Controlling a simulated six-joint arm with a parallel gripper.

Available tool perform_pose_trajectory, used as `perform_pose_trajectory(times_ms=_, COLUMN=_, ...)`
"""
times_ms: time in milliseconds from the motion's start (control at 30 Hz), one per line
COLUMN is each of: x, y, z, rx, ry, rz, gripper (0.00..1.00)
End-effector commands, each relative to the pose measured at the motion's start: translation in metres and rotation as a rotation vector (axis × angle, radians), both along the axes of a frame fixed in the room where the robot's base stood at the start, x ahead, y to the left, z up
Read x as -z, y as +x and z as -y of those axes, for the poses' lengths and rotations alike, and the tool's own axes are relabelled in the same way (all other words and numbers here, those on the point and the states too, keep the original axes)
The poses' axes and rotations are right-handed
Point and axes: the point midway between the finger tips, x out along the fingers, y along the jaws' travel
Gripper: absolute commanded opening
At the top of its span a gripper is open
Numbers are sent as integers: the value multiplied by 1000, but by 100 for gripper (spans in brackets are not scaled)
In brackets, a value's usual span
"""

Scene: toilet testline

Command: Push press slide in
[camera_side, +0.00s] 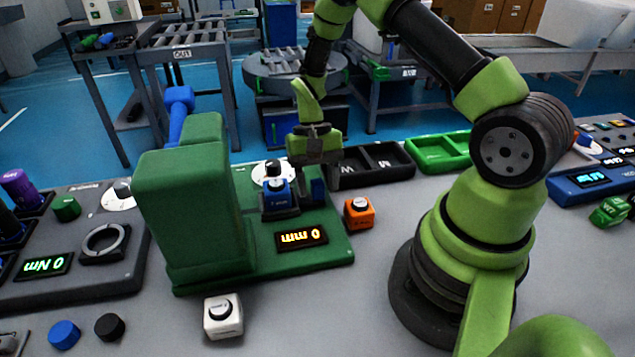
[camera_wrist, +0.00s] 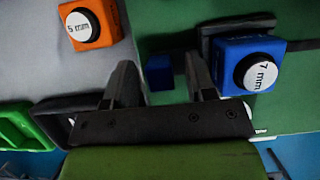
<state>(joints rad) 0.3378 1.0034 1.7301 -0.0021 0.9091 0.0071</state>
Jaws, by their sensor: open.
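The green press (camera_side: 185,215) stands on its green base, with a blue lever (camera_side: 178,105) on top. A blue block marked 7 mm (camera_side: 278,197) sits on the dark slide (camera_side: 280,213) in front of the press body; the block also shows in the wrist view (camera_wrist: 250,72). A small plain blue block, seemingly the slide's handle (camera_side: 318,190), shows in the wrist view (camera_wrist: 159,72) between the fingers. My gripper (camera_side: 316,176) points down over this handle, open, with one finger on each side. In the wrist view the fingers (camera_wrist: 161,66) look apart from it.
An orange 5 mm block (camera_side: 359,212) stands right of the press base and a white block (camera_side: 223,317) in front. The display (camera_side: 301,236) reads 0 mm. Black (camera_side: 385,173) and green (camera_side: 440,150) trays lie behind right. A torque station (camera_side: 75,262) is at left.

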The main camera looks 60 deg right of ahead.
Motion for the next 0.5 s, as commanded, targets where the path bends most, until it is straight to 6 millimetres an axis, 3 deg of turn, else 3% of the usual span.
perform_pose_trajectory(times_ms=300, x=3, y=-1, z=-1, rx=0, ry=0, rz=0, gripper=51)
perform_pose_trajectory(times_ms=500, x=3, y=-1, z=-1, rx=0, ry=0, rz=0, gripper=5)
